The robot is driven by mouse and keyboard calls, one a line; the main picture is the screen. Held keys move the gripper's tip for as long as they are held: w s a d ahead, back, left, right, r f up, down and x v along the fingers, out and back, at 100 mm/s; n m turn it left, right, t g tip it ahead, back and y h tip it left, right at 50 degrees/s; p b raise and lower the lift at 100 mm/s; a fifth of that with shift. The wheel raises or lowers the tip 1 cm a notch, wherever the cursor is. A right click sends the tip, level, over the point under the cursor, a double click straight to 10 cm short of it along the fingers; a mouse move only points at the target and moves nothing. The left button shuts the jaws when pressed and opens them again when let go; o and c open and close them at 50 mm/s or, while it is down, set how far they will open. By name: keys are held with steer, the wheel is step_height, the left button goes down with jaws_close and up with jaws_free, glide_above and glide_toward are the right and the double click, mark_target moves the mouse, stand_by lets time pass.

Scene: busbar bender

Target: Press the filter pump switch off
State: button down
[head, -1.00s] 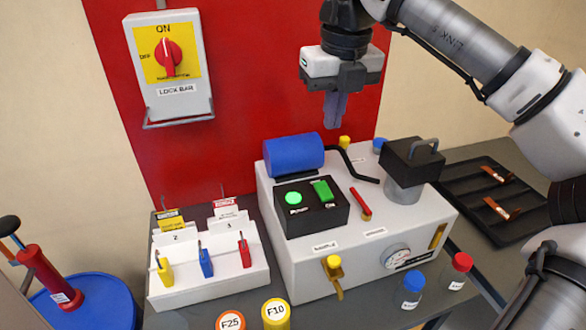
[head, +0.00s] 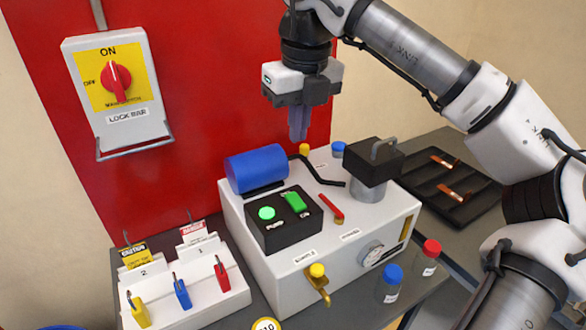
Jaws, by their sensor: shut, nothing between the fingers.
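The filter pump unit is a white box (head: 290,262) with a blue motor cylinder (head: 257,168) on top. A black switch box (head: 283,221) on it carries a round lit green light (head: 267,213) and a green rocker switch (head: 294,202). The small labels on the switch box are too small to read surely. My gripper (head: 299,134) points down, shut and empty, above the back of the unit. It is apart from the switch, higher and behind it in the picture.
A black hose (head: 318,172), a red-handled valve (head: 331,208) and a black-topped canister (head: 371,185) stand close to the switch box. A lock-bar switch (head: 116,82) is on the red panel. A padlock rack (head: 183,290) is at left, a dark tray (head: 452,181) at right.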

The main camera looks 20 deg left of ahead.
mark_target(291, 196)
steer(key=f+p, duration=0.1)
steer(key=f, duration=0.3)
steer(key=a+f+p, duration=0.1)
steer(key=f, duration=0.3)
steer(key=w+f+p, duration=0.1)
steer(key=f+p, duration=0.1)
steer(key=f, duration=0.3)
steer(key=shift+w+a+f, duration=0.1)
steer(key=shift+a, duration=0.1)
steer(key=shift+f, duration=0.2)
